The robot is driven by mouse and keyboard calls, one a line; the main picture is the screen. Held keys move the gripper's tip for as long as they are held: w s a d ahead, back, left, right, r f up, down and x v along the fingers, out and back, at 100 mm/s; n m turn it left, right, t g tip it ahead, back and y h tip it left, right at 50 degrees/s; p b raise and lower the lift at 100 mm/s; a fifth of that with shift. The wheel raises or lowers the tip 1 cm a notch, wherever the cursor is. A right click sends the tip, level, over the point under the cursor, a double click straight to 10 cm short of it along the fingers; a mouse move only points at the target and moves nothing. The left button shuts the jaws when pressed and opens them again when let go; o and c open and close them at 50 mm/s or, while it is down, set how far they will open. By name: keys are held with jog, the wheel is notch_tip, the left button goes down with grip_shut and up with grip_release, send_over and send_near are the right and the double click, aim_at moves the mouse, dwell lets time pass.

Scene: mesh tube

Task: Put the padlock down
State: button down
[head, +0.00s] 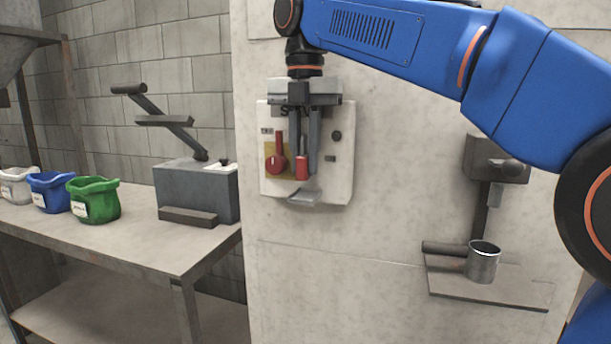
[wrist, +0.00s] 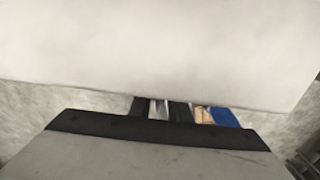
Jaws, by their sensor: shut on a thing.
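The padlock (head: 302,168) shows in the head view as a small red body at the lower end of my gripper (head: 305,155). My gripper points down in front of the wall panel and is shut on the padlock, with its upper part hidden by the fingers. The padlock hangs above a small grey ledge (head: 303,198) at the panel's bottom edge, with a gap between them. In the wrist view, the tips of my gripper (wrist: 161,109) show beyond its dark edge, with a pale sliver between them. I cannot make out the padlock's shape there.
The panel (head: 343,180) carries a red rotary handle (head: 277,163) just left of the padlock. A bench (head: 120,243) at left holds several bags and a grey lever device (head: 197,190). At right, a metal cup (head: 482,263) stands on a wall shelf (head: 515,291).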

aim_at(306, 137)
notch_tip(306, 137, down, 3)
jog(key=shift+r, duration=0.1)
jog(key=shift+w+d+f, duration=0.1)
jog(key=shift+w+f, duration=0.1)
jog(key=shift+f, duration=0.25)
jog(key=shift+f, duration=0.1)
jog(key=c, duration=1.7)
grip_release()
jog(key=shift+o, duration=0.2)
jog(key=shift+r, duration=3.85)
jog(key=shift+s, duration=0.1)
